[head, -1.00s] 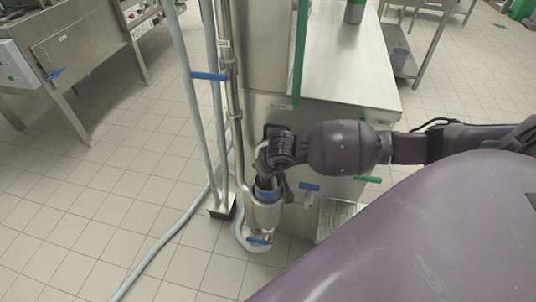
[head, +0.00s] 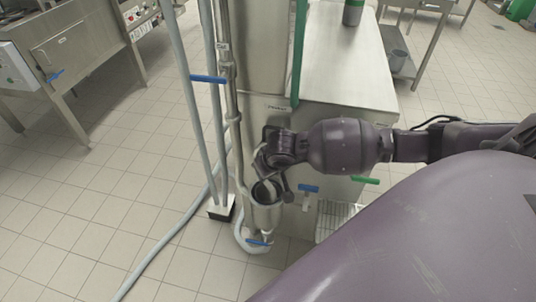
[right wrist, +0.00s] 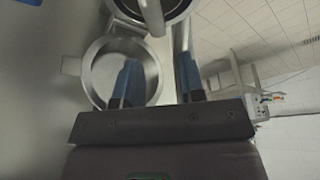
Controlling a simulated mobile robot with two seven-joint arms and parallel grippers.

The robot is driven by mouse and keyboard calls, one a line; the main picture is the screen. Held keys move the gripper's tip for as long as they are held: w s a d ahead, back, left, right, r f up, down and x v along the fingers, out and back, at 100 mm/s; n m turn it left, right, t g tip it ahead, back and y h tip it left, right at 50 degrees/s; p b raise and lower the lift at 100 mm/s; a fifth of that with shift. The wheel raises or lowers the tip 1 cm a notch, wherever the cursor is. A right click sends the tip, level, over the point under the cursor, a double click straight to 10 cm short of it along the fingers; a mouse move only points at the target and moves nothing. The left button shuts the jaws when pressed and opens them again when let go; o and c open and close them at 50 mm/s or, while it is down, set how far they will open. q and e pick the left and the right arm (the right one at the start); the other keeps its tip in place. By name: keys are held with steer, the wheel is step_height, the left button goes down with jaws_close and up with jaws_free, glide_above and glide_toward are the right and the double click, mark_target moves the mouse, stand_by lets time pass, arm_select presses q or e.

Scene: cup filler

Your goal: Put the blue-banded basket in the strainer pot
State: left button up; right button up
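The strainer pot (head: 267,218) is a steel cylinder low on the pipework beside the steel cabinet. The basket (head: 263,192) shows only as a round, dark-edged opening in the pot's mouth; its blue band is largely hidden there. My right gripper (head: 274,178) is right above the pot's mouth, its fingers spread. In the right wrist view, its two blue-padded fingers (right wrist: 158,82) stand apart with nothing clearly clamped between them. A round steel vessel lies behind one finger, and a curved metal handle (right wrist: 152,18) shows beyond the fingertips. My left gripper is out of view.
Blue-handled valves sit on the pipe (head: 208,79), below the pot (head: 259,242) and on the cabinet side (head: 308,188). A wire rack (head: 334,218) is right of the pot. A grey hose (head: 160,245) crosses the tiled floor. The left floor is open.

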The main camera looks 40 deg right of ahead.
steer(key=p+v, duration=0.1)
steer(key=v, duration=1)
steer(key=s+a+f+m+g+y, duration=0.25)
steer(key=s+a+m+y, duration=0.3)
steer(key=a, duration=0.45)
steer(key=s+a+r+m+t+y, duration=0.1)
steer(key=a+r+m+t+y, duration=0.25)
steer(key=m, duration=0.75)
steer(key=a+r+m+t+y, duration=0.1)
steer(key=a+m+t+y, duration=0.35)
steer(key=m, duration=0.75)
steer(key=d+f+m+t+h, duration=0.2)
steer(key=d+m+t+h, duration=0.15)
steer(key=m, duration=0.75)
steer(key=d+f+m+t+h, duration=0.3)
steer(key=d+m, duration=0.1)
steer(key=m, duration=0.7)
steer(key=s+d+f+m+g+h, duration=0.2)
steer(key=f+m, duration=0.4)
steer(key=m, duration=0.4)
steer(key=s+d+f+m+g+h, duration=0.3)
steer(key=s+f+m, duration=0.3)
steer(key=m, duration=0.3)
steer(key=shift+s+d+m+g+h, duration=0.35)
steer(key=shift+s+d+h, duration=0.35)
steer(key=shift+h, duration=0.2)
